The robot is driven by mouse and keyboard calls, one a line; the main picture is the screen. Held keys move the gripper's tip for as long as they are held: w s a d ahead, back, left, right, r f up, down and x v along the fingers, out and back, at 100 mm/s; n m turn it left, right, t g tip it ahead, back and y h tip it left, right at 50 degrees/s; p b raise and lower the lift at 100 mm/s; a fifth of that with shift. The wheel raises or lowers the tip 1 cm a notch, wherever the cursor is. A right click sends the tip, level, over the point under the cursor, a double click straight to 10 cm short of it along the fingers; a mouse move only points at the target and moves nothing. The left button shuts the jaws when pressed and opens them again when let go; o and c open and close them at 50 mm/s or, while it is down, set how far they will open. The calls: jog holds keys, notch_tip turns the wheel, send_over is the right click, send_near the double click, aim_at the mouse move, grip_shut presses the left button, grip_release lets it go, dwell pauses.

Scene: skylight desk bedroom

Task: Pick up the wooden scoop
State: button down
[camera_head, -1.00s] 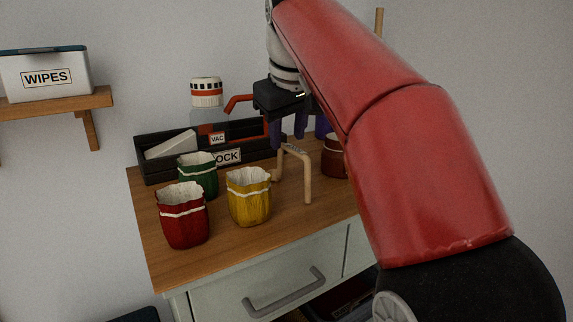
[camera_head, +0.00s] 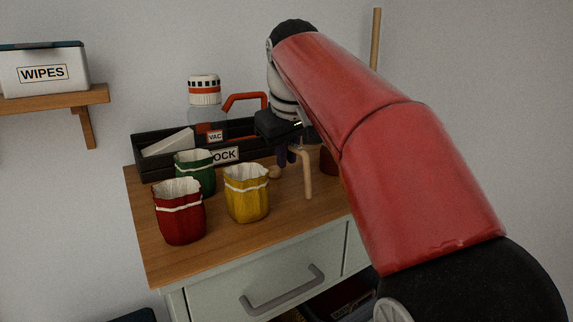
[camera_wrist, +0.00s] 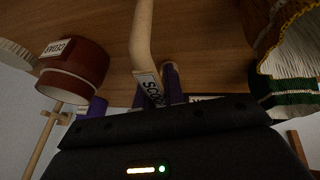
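The wooden scoop (camera_head: 307,178) is a pale, bent wooden piece standing on the wooden desktop, its upper part hidden by my gripper in the head view. In the wrist view, its pale arm (camera_wrist: 142,35) runs down to a white label reading "SCOO", partly covered. My gripper (camera_head: 287,157) has purple fingers pointing down at the scoop's top. In the wrist view, the fingers (camera_wrist: 158,92) lie close on either side of the labelled part and appear shut on it.
Yellow (camera_head: 247,200), red (camera_head: 180,220) and green (camera_head: 196,180) pots stand left of the scoop. A brown labelled container (camera_wrist: 78,65) stands close on the other side. The desktop's front left (camera_head: 160,265) is clear.

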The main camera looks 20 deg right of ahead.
dwell(0.3)
notch_tip(320, 180, up, 8)
jog(key=p, duration=0.3)
jog(key=shift+r, duration=1)
